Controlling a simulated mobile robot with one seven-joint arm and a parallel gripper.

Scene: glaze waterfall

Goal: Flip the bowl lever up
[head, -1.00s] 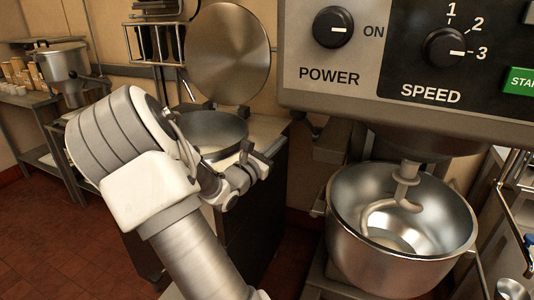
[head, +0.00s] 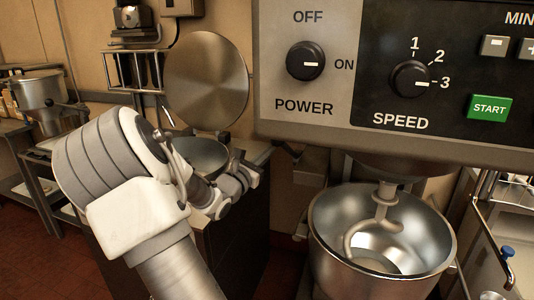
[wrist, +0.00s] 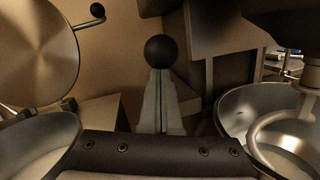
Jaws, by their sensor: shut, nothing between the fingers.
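The mixer's steel bowl (head: 437,262) hangs below the control panel at the right of the head view, with a hook inside. It also shows at the right of the wrist view (wrist: 232,100). A black ball knob (wrist: 160,49), which looks like the bowl lever's end, stands straight beyond my fingertips in the wrist view. I cannot tell whether the fingers touch it. The lever's shaft is hidden there. My gripper (wrist: 157,78) is shut and empty, its fingers together. In the head view my gripper (head: 250,172) is left of the bowl, below the panel's left corner.
The mixer's control panel (head: 355,90) overhangs at the upper right. A round pan (head: 205,153) with a raised lid (head: 207,80) stands behind my arm. A counter (head: 495,245) lies right of the bowl. A pot (head: 38,95) stands at the far left.

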